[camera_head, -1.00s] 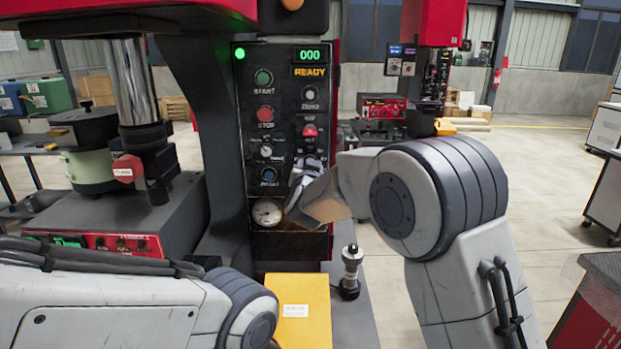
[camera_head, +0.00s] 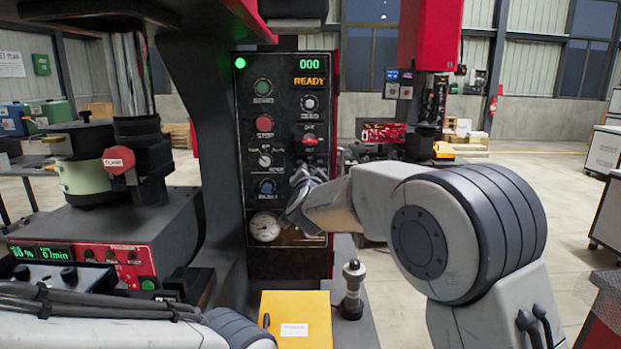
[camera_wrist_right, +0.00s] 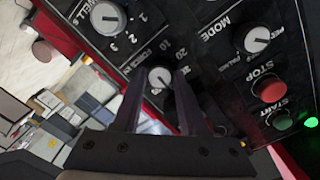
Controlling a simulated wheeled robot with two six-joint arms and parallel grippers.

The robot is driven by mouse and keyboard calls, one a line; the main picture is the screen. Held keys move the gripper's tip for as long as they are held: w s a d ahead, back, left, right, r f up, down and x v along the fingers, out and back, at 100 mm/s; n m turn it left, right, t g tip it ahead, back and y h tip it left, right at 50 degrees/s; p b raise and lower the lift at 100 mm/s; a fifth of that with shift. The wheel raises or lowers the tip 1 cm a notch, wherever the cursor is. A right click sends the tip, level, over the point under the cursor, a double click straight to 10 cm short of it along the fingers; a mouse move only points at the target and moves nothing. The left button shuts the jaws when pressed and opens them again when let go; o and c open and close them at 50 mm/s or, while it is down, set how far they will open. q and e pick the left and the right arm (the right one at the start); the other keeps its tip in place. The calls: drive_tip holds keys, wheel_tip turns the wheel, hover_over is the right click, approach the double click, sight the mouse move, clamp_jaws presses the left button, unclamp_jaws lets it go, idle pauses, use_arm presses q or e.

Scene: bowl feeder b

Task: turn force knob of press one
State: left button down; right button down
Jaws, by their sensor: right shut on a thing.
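The press's dark control panel (camera_head: 288,80) stands upright in the middle of the head view, its display reading 000 and READY. In the right wrist view the force knob (camera_wrist_right: 160,76) is a small round knob with a pale face, beside a printed FORCE scale. My right gripper (camera_head: 308,182) is at the panel's lower right and hides the force knob in the head view. In the right wrist view its two dark fingers are shut on the knob, one on each side. My left arm crosses the bottom left; its gripper is out of view.
The dwell knob (camera_wrist_right: 108,17), mode knob (camera_wrist_right: 257,38), red stop button (camera_wrist_right: 270,88) and green start button (camera_wrist_right: 283,119) are near the held knob. A gauge (camera_head: 264,227) sits low on the panel. A yellow box (camera_head: 296,316) and a small black post (camera_head: 352,290) stand below.

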drive_tip(key=shift+c, duration=2.2)
unclamp_jaws()
drive_tip(key=shift+s, duration=0.1)
drive_tip(key=s+b, duration=0.2)
drive_tip(key=s, duration=0.8)
drive_tip(key=shift+s+r, duration=0.15)
drive_tip(key=shift+r, duration=0.05)
